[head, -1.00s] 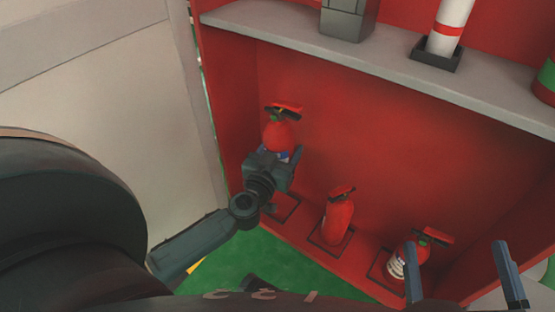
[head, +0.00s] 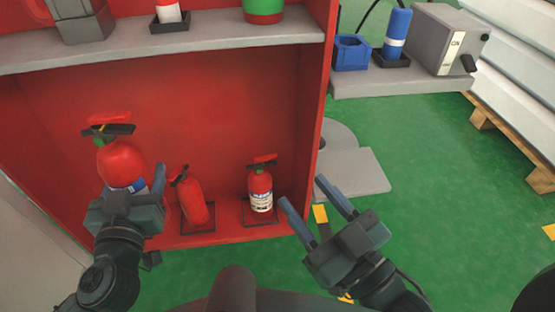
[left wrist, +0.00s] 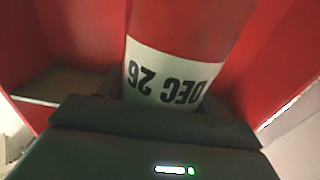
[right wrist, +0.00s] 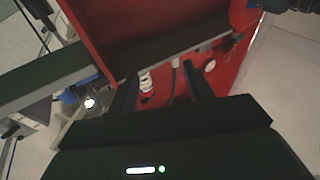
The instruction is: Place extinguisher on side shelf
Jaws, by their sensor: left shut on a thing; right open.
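A red fire extinguisher (head: 120,163) with a dark and red handle is held upright by my left gripper (head: 138,190) at the left of the red cabinet. In the left wrist view its white label (left wrist: 170,75) reads "DEC 26" upside down between the fingers. My right gripper (head: 318,198) is open and empty, in front of the cabinet's right side. The cabinet's grey shelf (head: 200,42) runs above the extinguishers. A grey side shelf (head: 420,86) stands to the right of the cabinet.
Two more extinguishers stand on the cabinet floor: one tilted (head: 192,200), one with a white label (head: 260,190). The side shelf carries a blue container (head: 352,52), a blue cylinder (head: 397,35) and a grey box (head: 433,40). Green floor (head: 440,180) is clear at right.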

